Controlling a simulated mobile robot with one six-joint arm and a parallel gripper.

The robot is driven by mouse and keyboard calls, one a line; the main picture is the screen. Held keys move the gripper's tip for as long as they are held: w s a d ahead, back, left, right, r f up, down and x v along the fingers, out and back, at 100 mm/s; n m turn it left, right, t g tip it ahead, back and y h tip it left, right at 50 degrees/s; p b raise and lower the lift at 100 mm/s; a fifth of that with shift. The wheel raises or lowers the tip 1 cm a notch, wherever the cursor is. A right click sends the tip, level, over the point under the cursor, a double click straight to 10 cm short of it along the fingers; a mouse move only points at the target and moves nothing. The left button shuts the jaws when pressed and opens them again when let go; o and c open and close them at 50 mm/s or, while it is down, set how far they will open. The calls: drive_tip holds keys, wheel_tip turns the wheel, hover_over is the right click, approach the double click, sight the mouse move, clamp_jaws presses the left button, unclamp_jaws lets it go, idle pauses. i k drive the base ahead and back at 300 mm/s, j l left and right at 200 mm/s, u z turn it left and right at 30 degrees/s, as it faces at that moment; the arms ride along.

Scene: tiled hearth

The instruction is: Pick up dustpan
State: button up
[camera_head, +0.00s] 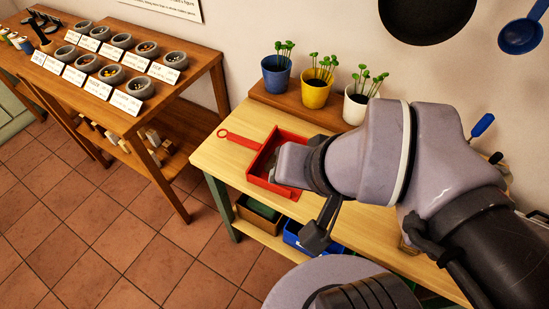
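The red dustpan (265,158) lies on the light wooden bench (220,160), near its left end. Its handle (238,139) points to the left and ends in a loop. My arm comes in from the right and my gripper (287,163) is over the right part of the dustpan, hiding some of it. The fingertips are hard to make out, so I cannot tell whether they are open or shut, or whether they touch the dustpan.
Blue (276,75), yellow (316,91) and white (357,106) plant pots stand on a raised wooden shelf behind the dustpan. A blue-handled tool (482,125) is at the right. A table (200,66) with several stone bowls stands left. Bins sit below the bench.

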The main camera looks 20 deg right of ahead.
sight(257, 173)
drive_tip(key=z, duration=2.8)
drive_tip(key=k+l+u, duration=0.3)
drive_tip(key=k+l, duration=0.65)
drive_tip(key=l+u, duration=0.1)
drive_tip(key=u, duration=1.85)
drive_tip(key=i+j+z, duration=0.5)
drive_tip(key=j+z, duration=0.2)
drive_tip(key=i+j+z, duration=0.15)
drive_tip(key=j+z, duration=0.2)
drive_tip(key=i+j+z, duration=0.1)
drive_tip(key=j+z, duration=0.25)
drive_tip(key=j, duration=0.15)
drive_tip(key=j+z, duration=0.35)
drive_tip(key=j, duration=0.15)
drive_tip(key=j+z, duration=0.35)
drive_tip(key=j, duration=0.15)
